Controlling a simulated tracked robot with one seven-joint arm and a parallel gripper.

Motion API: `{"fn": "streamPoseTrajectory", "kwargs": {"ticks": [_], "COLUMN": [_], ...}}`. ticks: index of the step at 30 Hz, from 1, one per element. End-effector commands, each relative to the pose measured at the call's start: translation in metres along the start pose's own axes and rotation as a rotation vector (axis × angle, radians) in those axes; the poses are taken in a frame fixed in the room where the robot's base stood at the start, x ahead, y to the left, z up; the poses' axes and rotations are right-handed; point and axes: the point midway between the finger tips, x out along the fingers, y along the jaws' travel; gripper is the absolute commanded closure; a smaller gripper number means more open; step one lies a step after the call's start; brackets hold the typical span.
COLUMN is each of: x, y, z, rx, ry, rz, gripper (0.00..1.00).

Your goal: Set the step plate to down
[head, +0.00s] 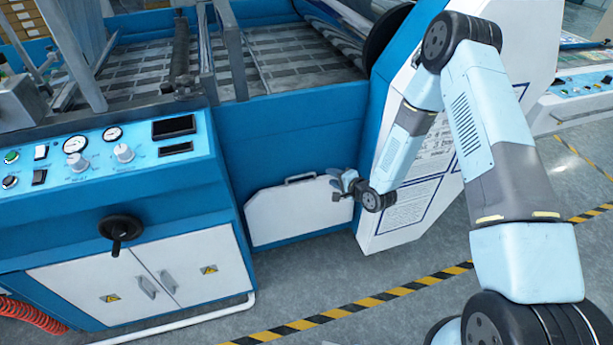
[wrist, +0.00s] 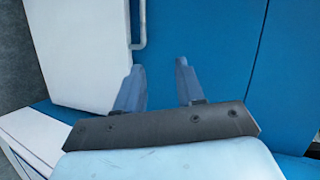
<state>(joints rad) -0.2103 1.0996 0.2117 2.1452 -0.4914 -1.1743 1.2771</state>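My gripper (head: 337,186) is at the plate's upper right corner, just right of the handle. In the wrist view the plate (wrist: 78,50) is at the upper left, with its light handle (wrist: 139,28) at its right edge. My gripper (wrist: 157,78) is open there, its two fingers apart with only blue panel between them. I cannot tell whether a finger touches the plate.
A blue control cabinet (head: 115,205) with a black handwheel (head: 120,230) stands at the left. A white side panel (head: 410,205) stands close right of my gripper. Grey floor with a yellow-black stripe (head: 370,302) lies clear in front of the plate.

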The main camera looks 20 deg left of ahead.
Motion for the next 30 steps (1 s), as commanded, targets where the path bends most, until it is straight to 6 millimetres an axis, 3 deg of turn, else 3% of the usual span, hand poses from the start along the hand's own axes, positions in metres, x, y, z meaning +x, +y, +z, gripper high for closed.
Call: {"fn": "streamPoseTrajectory", "kwargs": {"ticks": [1,6,16,30], "x": [0.003,0.008,0.020,0.097], "y": [0.013,0.036,0.046,0.039], "z": [0.011,0.034,0.041,0.039], "rx": [0.037,0.132,0.179,0.179], "ry": [-0.012,-0.033,-0.037,-0.032], "rz": [-0.016,-0.066,-0.093,-0.093], "gripper": [0.62,0.62,0.62,0.62]}}
